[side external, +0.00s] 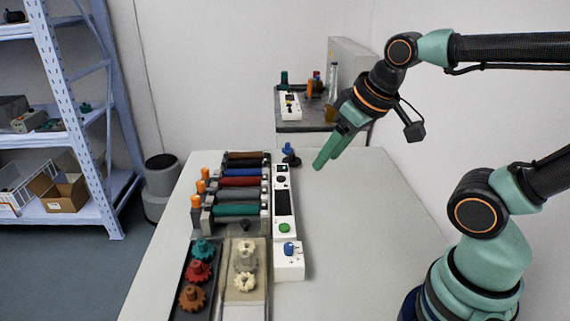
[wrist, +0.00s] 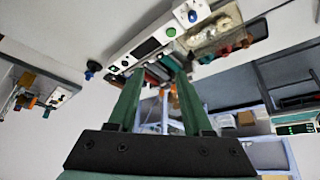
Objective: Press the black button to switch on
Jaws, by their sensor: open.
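The white control panel (side external: 292,222) runs along the right side of the roller unit on the table. A small round black button (side external: 282,181) appears near its far end, beside a dark square; it also shows small in the wrist view (wrist: 124,63). The panel also carries a long black display (side external: 283,201) and a green button (side external: 285,228). My gripper (side external: 320,163) is open and empty, its green fingers slanting down above the table, right of the panel's far end and apart from it. In the wrist view my open fingers (wrist: 158,80) point toward the panel and rollers.
Coloured rollers (side external: 238,182) with orange ends lie left of the panel. A blue knob (side external: 290,248) sits at its near end. Trays of gears (side external: 197,275) stand in front. Another blue knob (side external: 288,150) is at the back. The table's right side is clear.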

